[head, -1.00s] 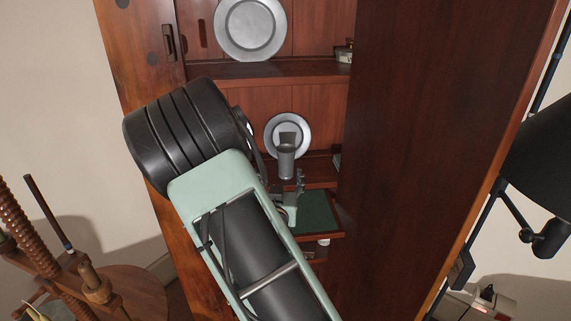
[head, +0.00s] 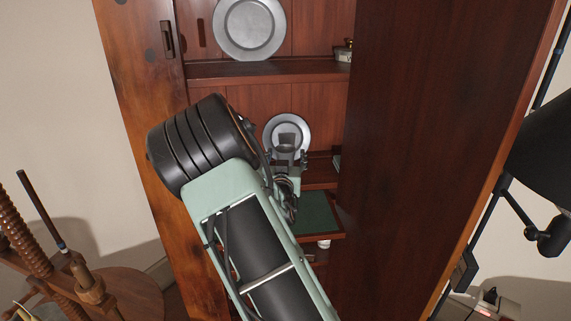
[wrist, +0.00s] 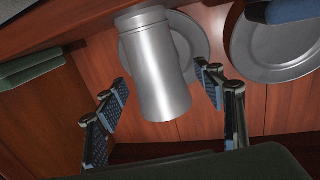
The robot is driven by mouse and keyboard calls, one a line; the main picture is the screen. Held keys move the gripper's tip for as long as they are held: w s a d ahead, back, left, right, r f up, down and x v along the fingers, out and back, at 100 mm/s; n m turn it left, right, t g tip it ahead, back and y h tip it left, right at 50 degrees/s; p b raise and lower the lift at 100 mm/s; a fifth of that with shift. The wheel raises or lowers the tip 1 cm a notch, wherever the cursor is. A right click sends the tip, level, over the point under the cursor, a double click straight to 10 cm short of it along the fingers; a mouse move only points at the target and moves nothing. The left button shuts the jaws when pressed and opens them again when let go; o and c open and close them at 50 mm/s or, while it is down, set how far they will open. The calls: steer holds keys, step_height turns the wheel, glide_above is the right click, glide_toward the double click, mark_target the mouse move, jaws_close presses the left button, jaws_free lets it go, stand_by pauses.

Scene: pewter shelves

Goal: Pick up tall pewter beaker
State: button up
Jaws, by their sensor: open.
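The tall pewter beaker (wrist: 160,75) is a plain grey cylinder in the middle of the wrist view, which looks upside down. In the head view the beaker (head: 285,154) stands on a lower cabinet shelf in front of a round pewter plate (head: 300,128). My gripper (wrist: 162,84) is open, with one finger on each side of the beaker. Gaps show between both fingers and its wall. In the head view my gripper (head: 287,158) covers the lower part of the beaker.
A larger pewter plate (head: 249,28) leans on the shelf above; another plate (wrist: 278,45) is at the right in the wrist view. A green-lined pull-out board (head: 316,212) lies below and right of my gripper. A tall wooden cabinet panel (head: 430,130) stands close on the right.

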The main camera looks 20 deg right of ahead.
steer(key=c, duration=1.3)
steer(key=shift+c, duration=0.7)
steer(key=shift+r, duration=0.15)
